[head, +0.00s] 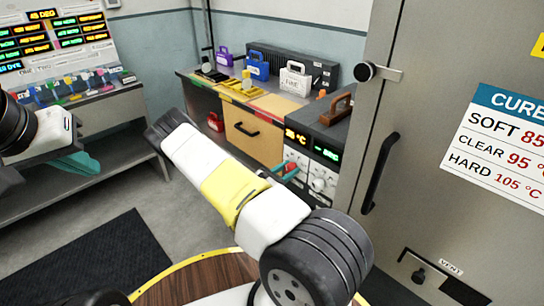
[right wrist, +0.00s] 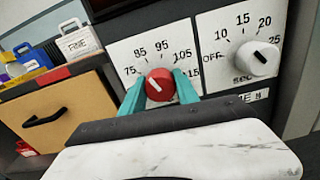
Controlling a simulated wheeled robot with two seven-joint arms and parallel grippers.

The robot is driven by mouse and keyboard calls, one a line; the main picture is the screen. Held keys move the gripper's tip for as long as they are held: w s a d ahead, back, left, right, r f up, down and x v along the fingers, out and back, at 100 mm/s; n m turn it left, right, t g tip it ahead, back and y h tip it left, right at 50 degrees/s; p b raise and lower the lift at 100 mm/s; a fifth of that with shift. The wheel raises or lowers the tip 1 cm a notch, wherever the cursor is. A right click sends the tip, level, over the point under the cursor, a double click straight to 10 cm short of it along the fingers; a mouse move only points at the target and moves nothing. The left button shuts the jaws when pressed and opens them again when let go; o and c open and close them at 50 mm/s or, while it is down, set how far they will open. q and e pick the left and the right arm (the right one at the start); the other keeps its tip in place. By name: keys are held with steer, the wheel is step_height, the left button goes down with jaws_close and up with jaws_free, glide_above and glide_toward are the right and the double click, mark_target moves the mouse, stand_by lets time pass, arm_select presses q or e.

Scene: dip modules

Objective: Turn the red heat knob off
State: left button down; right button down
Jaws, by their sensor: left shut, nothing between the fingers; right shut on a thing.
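The red heat knob (right wrist: 160,84) is on a white dial plate marked 75 to 115 in the right wrist view. Its white line slants to the upper left, toward the 75 to 85 side. My right gripper (right wrist: 160,88) has its teal fingers shut on the knob, one on each side. The lower part of the dial is hidden behind the gripper. In the head view, my right gripper (head: 287,172) shows small at the front panel, partly behind my arm. My left gripper (head: 82,161) is shut and empty at the left, by the display bench.
A white timer knob (right wrist: 258,58) with OFF to 25 marks is just right of the red knob. A drawer with a black handle (head: 245,130) is left of the panel. A grey cabinet door (head: 400,180) stands close on the right.

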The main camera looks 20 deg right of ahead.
steer(key=n, duration=0.3)
steer(key=shift+n, duration=0.4)
steer(key=n, duration=0.4)
steer(key=shift+n, duration=0.3)
steer(key=n, duration=0.3)
steer(key=shift+w+n, duration=0.1)
steer(key=shift+n, duration=2)
steer(key=c, duration=0.9)
jaws_free()
